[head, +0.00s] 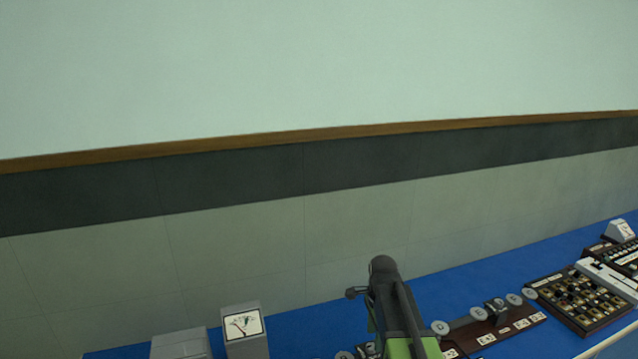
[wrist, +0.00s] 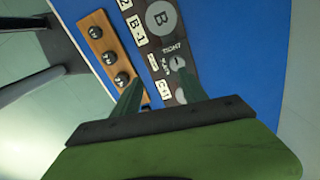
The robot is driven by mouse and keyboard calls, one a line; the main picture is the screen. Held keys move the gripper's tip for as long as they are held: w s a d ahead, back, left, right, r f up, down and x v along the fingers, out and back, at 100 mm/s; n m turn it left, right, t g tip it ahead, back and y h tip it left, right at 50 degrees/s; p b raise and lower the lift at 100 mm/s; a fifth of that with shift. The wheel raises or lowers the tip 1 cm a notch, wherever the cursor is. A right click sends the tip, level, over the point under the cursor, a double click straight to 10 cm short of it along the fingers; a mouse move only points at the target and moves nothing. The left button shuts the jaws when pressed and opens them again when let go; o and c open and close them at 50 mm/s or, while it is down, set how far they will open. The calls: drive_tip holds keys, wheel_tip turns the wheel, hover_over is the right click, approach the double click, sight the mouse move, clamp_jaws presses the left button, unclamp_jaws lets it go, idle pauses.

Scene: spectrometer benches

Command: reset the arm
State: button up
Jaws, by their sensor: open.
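My gripper (wrist: 158,90) shows in the wrist view with its two green fingers spread apart and nothing between them. It points toward the blue bench top (wrist: 235,45), over a dark labelled strip (wrist: 146,44) and beside a wooden strip with round dark knobs (wrist: 108,55). I cannot tell how high it is above them. In the head view my arm, black and green, rises at the bottom centre in front of the bench and hides part of it. The fingertips cannot be made out there.
In the head view a grey meter with a dial (head: 245,328) and a pale grey box (head: 181,344) stand left of my arm. A labelled strip with round discs (head: 495,322) and a tray of small parts (head: 577,298) lie to the right. A tiled wall (head: 240,250) stands behind.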

drive_tip(key=s+f+n+b, duration=0.5)
drive_tip(key=s+f+n, duration=0.3)
drive_tip(key=n, duration=0.8)
drive_tip(key=shift+s+a, duration=0.15)
drive_tip(key=shift+s, duration=1.45)
